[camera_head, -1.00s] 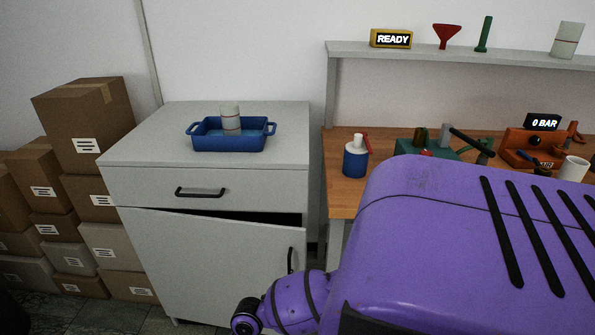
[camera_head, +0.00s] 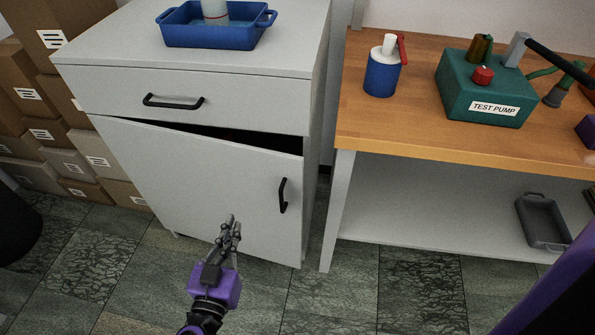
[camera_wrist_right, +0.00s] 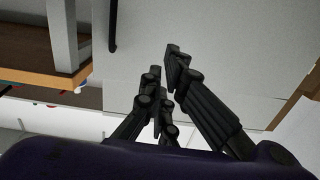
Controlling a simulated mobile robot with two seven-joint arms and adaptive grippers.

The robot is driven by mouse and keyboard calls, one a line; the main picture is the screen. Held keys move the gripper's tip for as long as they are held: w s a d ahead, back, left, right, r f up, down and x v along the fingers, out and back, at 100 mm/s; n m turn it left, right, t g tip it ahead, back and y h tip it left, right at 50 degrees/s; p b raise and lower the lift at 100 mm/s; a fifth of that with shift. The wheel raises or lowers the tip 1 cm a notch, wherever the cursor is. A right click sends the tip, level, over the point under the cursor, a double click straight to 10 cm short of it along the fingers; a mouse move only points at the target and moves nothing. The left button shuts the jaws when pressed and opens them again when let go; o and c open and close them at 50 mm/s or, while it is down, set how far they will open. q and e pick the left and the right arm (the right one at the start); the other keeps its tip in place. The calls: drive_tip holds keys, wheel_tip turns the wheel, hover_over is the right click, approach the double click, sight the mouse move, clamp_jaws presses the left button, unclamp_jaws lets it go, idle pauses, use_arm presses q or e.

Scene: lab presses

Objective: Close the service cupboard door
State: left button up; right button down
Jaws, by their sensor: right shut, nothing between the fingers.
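The service cupboard (camera_head: 310,110) is a light grey cabinet with a drawer above a door. Its door (camera_head: 200,180) stands partly open, with a dark gap along the top edge. The black door handle (camera_head: 283,195) is near the door's right edge. My right gripper (camera_head: 231,222) is in front of the door's lower part, left of and below the handle. Its fingers are shut and empty. In the right wrist view, the fingers (camera_wrist_right: 165,62) point at the door panel (camera_wrist_right: 220,40), with the handle (camera_wrist_right: 113,25) to the left. I cannot tell whether they touch it. My left gripper is not in view.
A blue tray (camera_head: 212,37) holding a container sits on the cupboard. The wooden workbench (camera_head: 420,130) with a green test pump (camera_head: 490,90) stands at the right. Cardboard boxes (camera_head: 45,135) are stacked at the left. The tiled floor (camera_head: 120,270) in front is open.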

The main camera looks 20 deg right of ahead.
drive_tip(key=s+d+m+h, duration=0.1)
drive_tip(key=d+h, duration=0.1)
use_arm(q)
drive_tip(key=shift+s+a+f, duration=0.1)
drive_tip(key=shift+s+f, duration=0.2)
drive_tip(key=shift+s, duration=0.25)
use_arm(e)
drive_tip(key=g, duration=0.1)
approach(273, 176)
drive_tip(key=shift+m+h, duration=0.3)
drive_tip(key=x, duration=0.7)
drive_tip(key=shift+a+f, duration=0.15)
drive_tip(key=shift+f, duration=0.05)
